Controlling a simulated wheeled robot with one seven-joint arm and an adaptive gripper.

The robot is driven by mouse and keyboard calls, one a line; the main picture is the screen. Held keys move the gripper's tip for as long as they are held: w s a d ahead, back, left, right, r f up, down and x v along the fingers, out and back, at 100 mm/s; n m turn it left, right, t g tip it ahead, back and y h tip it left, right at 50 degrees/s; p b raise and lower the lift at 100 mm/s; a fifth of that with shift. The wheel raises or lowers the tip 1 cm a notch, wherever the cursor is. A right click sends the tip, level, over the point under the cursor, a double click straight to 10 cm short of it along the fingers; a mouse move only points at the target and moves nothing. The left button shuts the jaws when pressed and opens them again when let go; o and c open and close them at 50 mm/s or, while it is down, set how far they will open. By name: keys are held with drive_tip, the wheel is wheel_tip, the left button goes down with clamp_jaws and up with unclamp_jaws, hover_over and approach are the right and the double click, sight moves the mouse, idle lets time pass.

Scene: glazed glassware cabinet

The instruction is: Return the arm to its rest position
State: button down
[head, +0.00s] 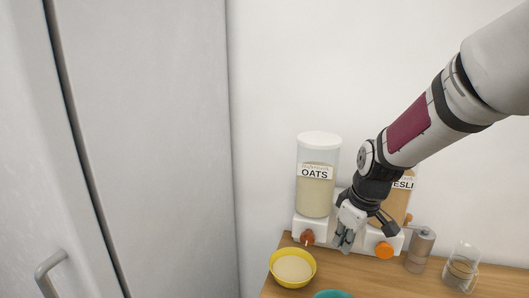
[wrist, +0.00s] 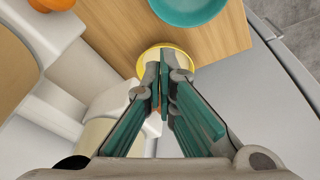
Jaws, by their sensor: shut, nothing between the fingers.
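My gripper (head: 345,243) is shut and empty in front of the cereal dispenser, between its two knobs, with my arm reaching in from the upper right. In the wrist view my gripper (wrist: 163,84) shows its fingers together, in front of part of the yellow bowl (wrist: 188,55). The oats dispenser (head: 316,185) stands left of my gripper. The muesli dispenser (head: 396,205) is partly hidden behind my wrist.
The yellow bowl, with pale contents, stands on the wooden counter (head: 405,284) below the oats knob (head: 307,237). A teal bowl (wrist: 190,8) is close by. An orange knob (head: 384,250), a grey grinder (head: 420,250) and a glass jar (head: 461,267) stand rightward. A tall grey door (head: 140,120) fills the left.

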drive_tip(key=s+r+m+t, duration=0.1)
drive_tip(key=s+r+m, duration=0.3)
drive_tip(key=s, duration=0.8)
drive_tip(key=s+r+m+t+h, duration=0.1)
drive_tip(key=s+r+m, duration=0.3)
drive_tip(key=s+r, duration=0.5)
drive_tip(key=s, duration=0.2)
drive_tip(key=shift+s+r+t+b, duration=0.3)
drive_tip(key=shift+s+t+b, duration=0.05)
drive_tip(key=shift+t, duration=0.05)
